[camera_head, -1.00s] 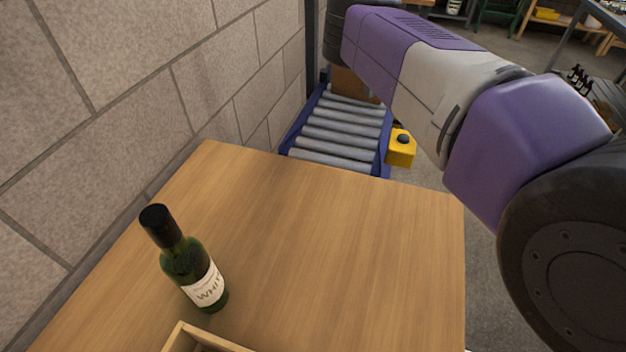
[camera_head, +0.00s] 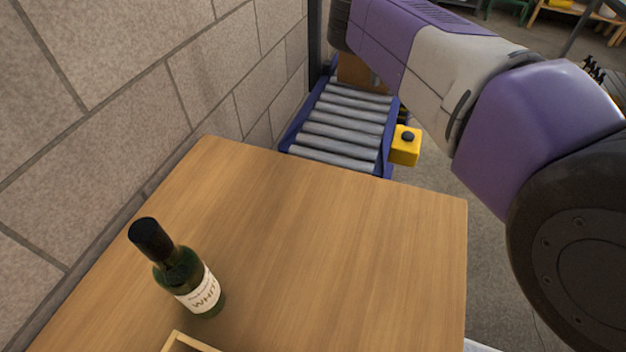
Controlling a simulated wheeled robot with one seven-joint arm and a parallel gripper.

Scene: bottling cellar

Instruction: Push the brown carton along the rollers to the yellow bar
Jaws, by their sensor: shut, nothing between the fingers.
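The brown carton (camera_head: 362,74) is at the far end of the roller conveyor, mostly hidden behind my arm; only part of its side shows. The grey rollers (camera_head: 342,128) lie between blue side rails, beyond the table, and the near ones are bare. My arm reaches from the right over the conveyor towards its far end. My gripper is not in view, so its place relative to the carton cannot be seen. No yellow bar can be made out.
A yellow box with a black button (camera_head: 404,147) is fixed beside the right rail. A wooden table (camera_head: 330,240) stands in front, with a green wine bottle (camera_head: 188,283) and the corner of a wooden box (camera_head: 187,343). A block wall (camera_head: 130,90) runs along the left.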

